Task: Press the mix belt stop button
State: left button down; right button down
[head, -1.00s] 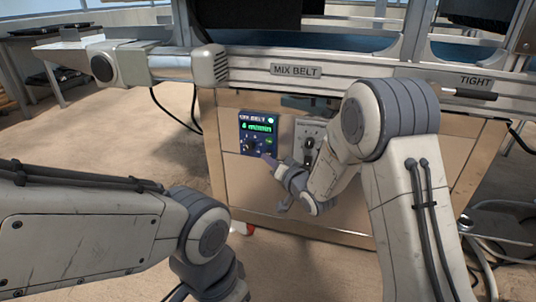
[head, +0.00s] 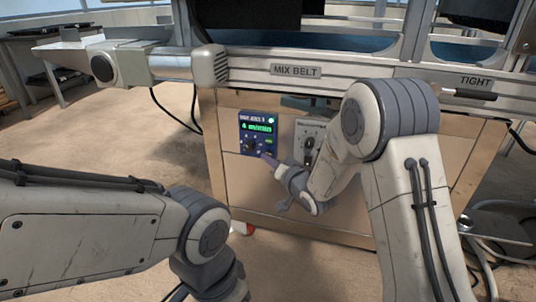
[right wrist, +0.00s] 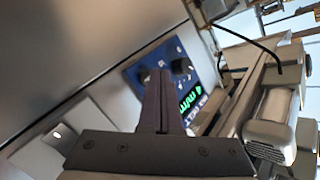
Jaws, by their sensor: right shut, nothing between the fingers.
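The blue control panel (head: 258,124) of the mix belt is on the metal cabinet front, with a lit green display and a dark knob. It also shows tilted in the right wrist view (right wrist: 146,68), partly hidden by my fingers. My right gripper (head: 268,159) is shut and empty, its fingertips at the panel's lower right edge in the head view. In the right wrist view the closed fingers (right wrist: 160,76) point at the lower part of the panel near the knobs. I cannot make out the stop button or whether the tips touch the panel. My left gripper is out of view.
A grey switch box (head: 307,135) is mounted just right of the panel, close to my right wrist. The belt's rail (head: 350,77) with the MIX BELT label runs above. A motor (head: 160,66) juts out at upper left.

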jog(key=shift+w+d, duration=0.15)
jog(key=shift+w, duration=0.3)
dwell(0.3)
jog(key=shift+s, duration=0.5)
jog(key=s+a, duration=0.2)
jog(key=s, duration=0.3)
jog(key=shift+s, duration=0.4)
jog(key=shift+a, duration=0.1)
dwell(0.4)
